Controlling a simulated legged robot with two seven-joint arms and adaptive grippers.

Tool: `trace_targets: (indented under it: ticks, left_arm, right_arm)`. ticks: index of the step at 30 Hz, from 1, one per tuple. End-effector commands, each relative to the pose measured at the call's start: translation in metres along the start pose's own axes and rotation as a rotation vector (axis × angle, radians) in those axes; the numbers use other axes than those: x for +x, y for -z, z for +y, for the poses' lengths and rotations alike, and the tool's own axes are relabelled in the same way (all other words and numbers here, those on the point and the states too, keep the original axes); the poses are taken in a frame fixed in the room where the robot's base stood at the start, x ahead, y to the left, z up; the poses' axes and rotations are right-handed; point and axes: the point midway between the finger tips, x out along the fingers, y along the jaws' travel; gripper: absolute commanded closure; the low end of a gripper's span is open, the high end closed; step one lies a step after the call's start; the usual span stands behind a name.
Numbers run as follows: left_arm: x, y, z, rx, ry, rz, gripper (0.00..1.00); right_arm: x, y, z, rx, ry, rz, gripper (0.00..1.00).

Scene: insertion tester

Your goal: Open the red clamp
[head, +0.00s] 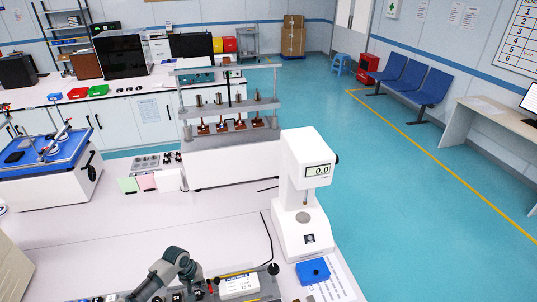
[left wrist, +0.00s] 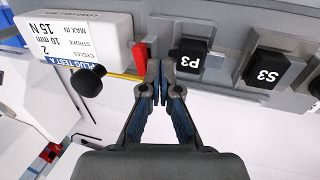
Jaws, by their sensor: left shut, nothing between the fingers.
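The red clamp (left wrist: 140,56) is a small red lever beside the white labelled plug block (left wrist: 72,38) in the left wrist view. It stands on the grey fixture (left wrist: 220,82). My left gripper (left wrist: 156,82) is shut and empty, its fingertips close to the lower end of the red lever. I cannot tell whether they touch it. In the head view, my left gripper (head: 193,277) is at the bottom, left of the white block (head: 240,285). A small red part (head: 209,285) shows between them. My right gripper is not in view.
Dark blocks marked P3 (left wrist: 188,60) and S3 (left wrist: 268,72) stand on the fixture right of the clamp, close to my fingers. A black knob (left wrist: 88,80) is on the left. A white tester with a display (head: 306,170) and a blue block (head: 312,270) stand at right.

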Motion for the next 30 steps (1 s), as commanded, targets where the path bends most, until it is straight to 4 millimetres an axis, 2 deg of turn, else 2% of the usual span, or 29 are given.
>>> trace_targets:
  ticks: [20,30]
  left_arm:
    - [-0.004,0.005,-0.006,0.0,0.001,0.0,1.0]
    - [-0.045,0.005,0.004,0.0,0.0,0.002,1.0]
  right_arm:
    - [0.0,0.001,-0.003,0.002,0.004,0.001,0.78]
    - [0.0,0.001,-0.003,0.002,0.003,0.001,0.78]
